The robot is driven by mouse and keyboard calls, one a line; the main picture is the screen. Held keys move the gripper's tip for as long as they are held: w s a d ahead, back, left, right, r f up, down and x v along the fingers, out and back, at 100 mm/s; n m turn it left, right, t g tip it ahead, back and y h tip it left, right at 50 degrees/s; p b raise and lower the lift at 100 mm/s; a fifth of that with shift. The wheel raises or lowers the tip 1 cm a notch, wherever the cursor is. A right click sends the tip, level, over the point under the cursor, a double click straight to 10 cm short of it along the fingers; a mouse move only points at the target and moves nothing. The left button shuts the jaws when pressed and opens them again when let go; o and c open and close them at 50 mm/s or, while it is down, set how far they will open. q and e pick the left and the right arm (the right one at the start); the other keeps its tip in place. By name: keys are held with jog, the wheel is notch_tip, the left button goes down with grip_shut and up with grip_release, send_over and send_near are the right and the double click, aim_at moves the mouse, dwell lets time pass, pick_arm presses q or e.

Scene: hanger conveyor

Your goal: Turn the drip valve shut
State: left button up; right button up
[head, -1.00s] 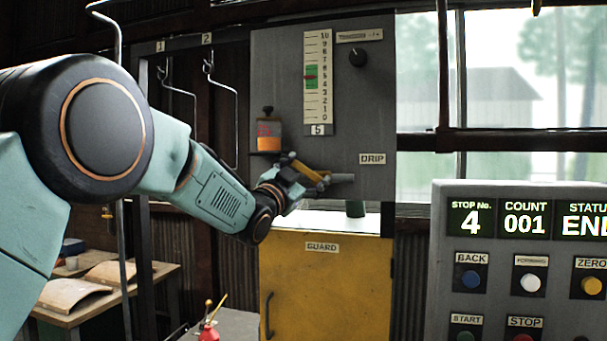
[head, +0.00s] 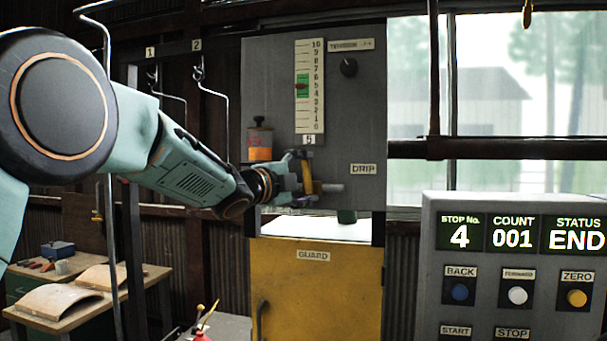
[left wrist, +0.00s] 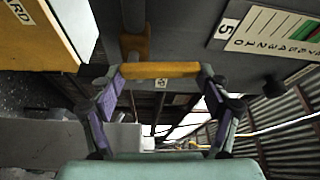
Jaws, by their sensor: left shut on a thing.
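The drip valve shows in the head view as a yellow lever (head: 307,177) on a grey pipe (head: 333,188), left of the DRIP label (head: 363,169) on the grey panel. The lever stands about upright there. My left gripper (head: 303,180) is at the valve, shut on the lever. In the left wrist view the yellow lever (left wrist: 160,70) spans between the two fingertips of my left gripper (left wrist: 160,74), with the pipe (left wrist: 132,18) behind it. Fingers partly hide the lever in the head view. My right gripper is not in view.
An orange-filled oil cup (head: 260,141) is just above my left gripper. The yellow GUARD door (head: 315,285) is below. A control box (head: 520,260) reading stop 4, count 001, END stands at right. Wire hangers (head: 222,95) hang at left.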

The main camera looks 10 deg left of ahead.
pick_arm(q)
jog(key=shift+d+r+m, duration=0.15)
jog(key=shift+m, duration=0.45)
jog(key=shift+g, duration=0.3)
jog(key=o, duration=1.7)
jog(key=shift+d, duration=0.1)
jog(key=v, duration=1.2)
